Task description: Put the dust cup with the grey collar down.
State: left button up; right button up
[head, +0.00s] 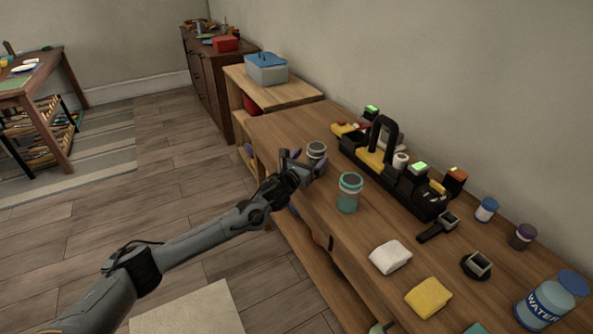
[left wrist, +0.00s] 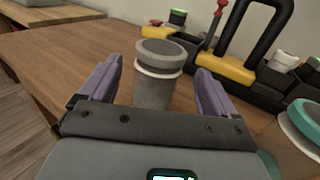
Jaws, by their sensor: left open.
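The dust cup with the grey collar (left wrist: 155,90) stands upright on the wooden bench, with a grey lid on top. It also shows in the head view (head: 316,151), just beyond my left gripper (head: 304,166). In the left wrist view my left gripper (left wrist: 157,92) is open, its two purple fingers on either side of the cup with gaps beside it. The cup's base is partly hidden behind the gripper body. A second cup with a teal collar (head: 348,192) stands to the right; its rim shows in the left wrist view (left wrist: 304,122). My right gripper is not in view.
A black and yellow tool caddy (head: 395,170) stands behind the cups along the wall. A white cloth (head: 390,257), a yellow cloth (head: 428,297) and a water container (head: 545,305) lie or stand nearer. Bare bench top (head: 275,128) shows left of the grey cup.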

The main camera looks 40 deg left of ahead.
pick_arm(q)
jog(key=s+d+p, duration=0.1)
jog(key=s+p, duration=0.1)
jog(key=s, duration=0.7)
jog(key=shift+s+d+p, duration=0.35)
jog(key=s+d+f+n+g+h+p, duration=0.1)
jog(key=s+d+f+n+g+p, duration=0.25)
jog(key=s+d+n, duration=0.45)
jog(key=s+d+f+n+g+h+p, duration=0.1)
jog(key=s+d+f+n+g+p, duration=0.3)
jog(key=s+d+n, duration=0.4)
jog(key=s+d+r+n+g+p, duration=0.2)
jog(key=s+n+p, duration=0.1)
jog(key=s+n, duration=0.3)
jog(key=s+d+r+n+g+h+p, duration=0.1)
jog(key=s+d+n+g+p, duration=0.1)
jog(key=s+n, duration=0.35)
jog(key=s+d+r+n+g+p, duration=0.2)
jog(key=s+d+n+g+p, duration=0.15)
jog(key=s, duration=0.45)
notch_tip(320, 180, up, 38)
jog(key=a+n+p, duration=0.1)
jog(key=p, duration=3.6)
jog(key=shift+s+f+t, duration=0.2)
jog(key=shift+s+t, duration=0.05)
jog(key=shift+t, duration=0.15)
